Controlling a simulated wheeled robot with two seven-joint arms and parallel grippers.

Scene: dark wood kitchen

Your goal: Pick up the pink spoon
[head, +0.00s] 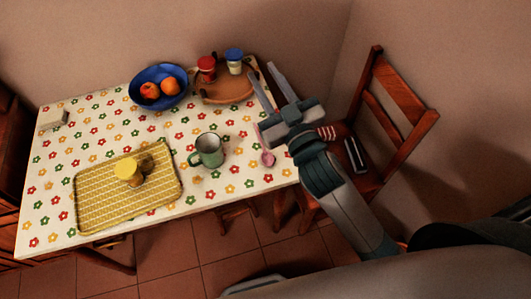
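The pink spoon (267,159) lies on the flowered tablecloth near the table's right edge. Its bowl faces the front, and its thin handle runs back towards my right gripper, partly hidden at its far end. My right gripper (263,70) reaches in from the lower right over the table's right edge. Its two long grey fingers are apart, with nothing seen between them. They point to the back, beyond the spoon, and the gripper's body is just right of the handle. I cannot tell its height above the table. My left gripper is not in view.
A green mug (209,151) stands left of the spoon. Behind are a brown round tray (226,98) with two jars and a blue bowl (160,101) of fruit. A yellow tray (95,200) holds a yellow-lidded jar (127,168). A wooden chair (398,100) stands right.

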